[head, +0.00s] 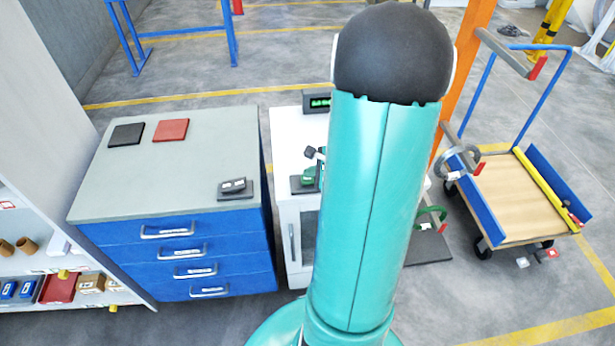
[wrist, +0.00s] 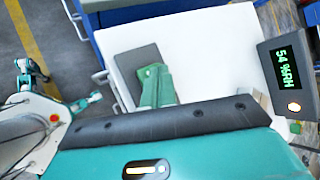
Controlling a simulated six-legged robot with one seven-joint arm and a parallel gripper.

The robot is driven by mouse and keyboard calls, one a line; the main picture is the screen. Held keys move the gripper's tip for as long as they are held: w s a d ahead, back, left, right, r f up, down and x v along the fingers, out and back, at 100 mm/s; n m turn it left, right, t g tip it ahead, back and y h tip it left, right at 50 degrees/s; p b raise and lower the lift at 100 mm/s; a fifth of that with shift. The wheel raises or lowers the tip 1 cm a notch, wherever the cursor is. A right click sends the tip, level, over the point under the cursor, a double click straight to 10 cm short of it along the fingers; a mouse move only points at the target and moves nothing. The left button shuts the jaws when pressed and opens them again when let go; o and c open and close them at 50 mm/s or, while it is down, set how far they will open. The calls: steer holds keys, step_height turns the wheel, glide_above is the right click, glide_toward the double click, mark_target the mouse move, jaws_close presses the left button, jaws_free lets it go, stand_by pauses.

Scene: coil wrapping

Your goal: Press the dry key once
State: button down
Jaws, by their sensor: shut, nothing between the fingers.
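The dark grey display unit (wrist: 281,78) stands at the right in the wrist view, with green digits that appear to read 54 %RH. In the head view the unit (head: 317,101) is at the back of the white cabinet, partly behind my arm. A small dark end that appears to be my gripper (head: 314,153) shows beside my arm, above the cabinet and apart from the unit. It is shut and holds nothing. My fingers are not seen in the wrist view.
A green folded item (wrist: 155,86) lies on a dark pad (wrist: 138,58) on the white cabinet top (wrist: 210,55). A blue drawer cabinet (head: 180,185) with several pads on top stands left. An orange post (head: 468,45) and a cart (head: 515,200) stand right.

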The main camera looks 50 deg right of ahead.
mark_target(311, 180)
steer(key=shift+r, duration=0.75)
steer(key=shift+r, duration=2.5)
